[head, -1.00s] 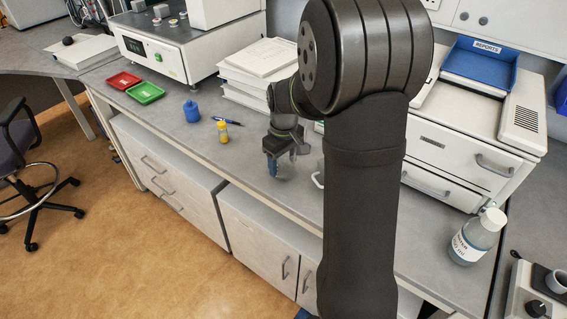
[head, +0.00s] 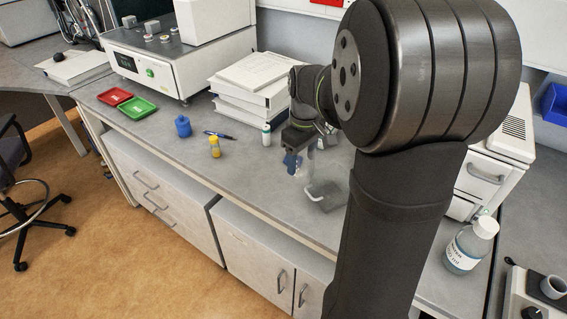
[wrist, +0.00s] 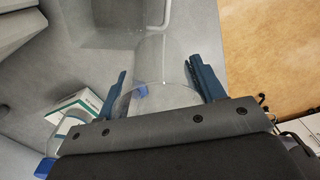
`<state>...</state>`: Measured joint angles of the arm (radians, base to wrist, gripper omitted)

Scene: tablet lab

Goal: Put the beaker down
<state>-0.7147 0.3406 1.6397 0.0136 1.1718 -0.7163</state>
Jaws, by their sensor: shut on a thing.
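My gripper (head: 291,160) has blue fingers and is shut on a clear glass beaker (head: 309,163) over the grey bench. In the wrist view the beaker (wrist: 152,62) shows between the two fingers (wrist: 160,80), and its see-through wall makes its outline faint. I cannot tell whether its base touches the bench.
A white bottle (head: 266,135), a yellow vial (head: 215,147), a blue bottle (head: 183,126) and a pen (head: 218,135) stand or lie left of my gripper. Paper stacks (head: 250,85) are behind. A labelled bottle (head: 470,246) is at right. The bench front edge is close.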

